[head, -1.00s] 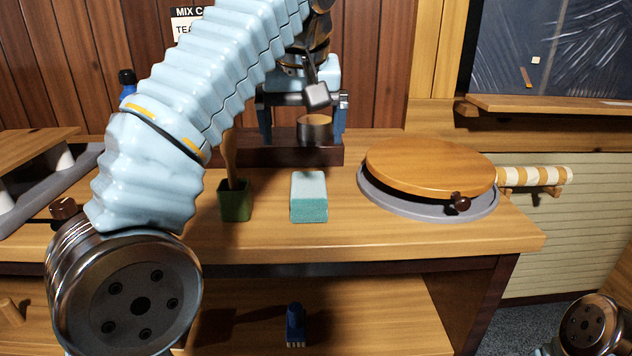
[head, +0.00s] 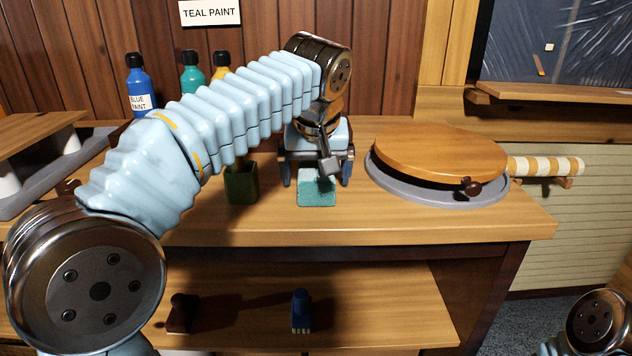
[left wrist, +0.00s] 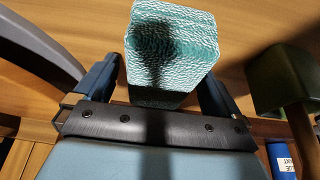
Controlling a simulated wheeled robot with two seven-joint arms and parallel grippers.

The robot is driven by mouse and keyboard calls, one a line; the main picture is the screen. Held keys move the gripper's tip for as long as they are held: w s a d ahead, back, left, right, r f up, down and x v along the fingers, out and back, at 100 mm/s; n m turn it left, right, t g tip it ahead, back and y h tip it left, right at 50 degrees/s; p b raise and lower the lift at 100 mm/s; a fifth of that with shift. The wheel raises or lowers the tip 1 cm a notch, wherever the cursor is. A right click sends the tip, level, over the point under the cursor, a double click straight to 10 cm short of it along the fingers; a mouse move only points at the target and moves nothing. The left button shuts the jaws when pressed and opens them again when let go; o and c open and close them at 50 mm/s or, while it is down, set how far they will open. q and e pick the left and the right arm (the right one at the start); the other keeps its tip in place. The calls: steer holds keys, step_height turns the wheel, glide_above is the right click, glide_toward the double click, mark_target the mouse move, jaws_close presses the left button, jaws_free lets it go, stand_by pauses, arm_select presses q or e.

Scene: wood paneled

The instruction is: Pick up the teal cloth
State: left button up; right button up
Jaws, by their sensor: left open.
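The teal cloth (head: 317,192) is a block-shaped, folded teal piece with a pale top. It stands on the wooden counter near the front edge. My right gripper is out of view.
A green pot (head: 242,184) stands close left of the cloth. A round wooden disc on a grey base (head: 378,183) is to the right. Paint bottles (head: 140,85) stand behind my arm. The counter's front edge is clear.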

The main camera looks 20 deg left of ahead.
mark_target(315, 162)
arm_select(q)
steer(key=shift+f, duration=0.2)
stand_by(0.4)
steer(key=c, duration=1.1)
steer(key=shift+o, duration=0.2)
steer(key=shift+r, duration=0.5)
step_height(315, 162, up, 3)
steer(key=shift+r+p, duration=0.1)
steer(key=shift+p, duration=0.55)
steer(key=s+r, duration=0.1)
steer(key=r, duration=0.1)
steer(key=s+r, duration=0.1)
steer(key=s, duration=0.1)
steer(key=s+r, duration=0.2)
steer(key=shift+s+a+r, duration=0.25)
steer(key=shift+a+r, duration=0.1)
steer(key=shift+a, duration=0.05)
steer(key=s+a+r, duration=0.1)
steer(key=s+r, duration=0.2)
steer(key=s, duration=0.5)
steer(key=shift+s+a+r+b, duration=0.15)
steer(key=shift+r+b, duration=0.05)
steer(key=shift+b, duration=0.15)
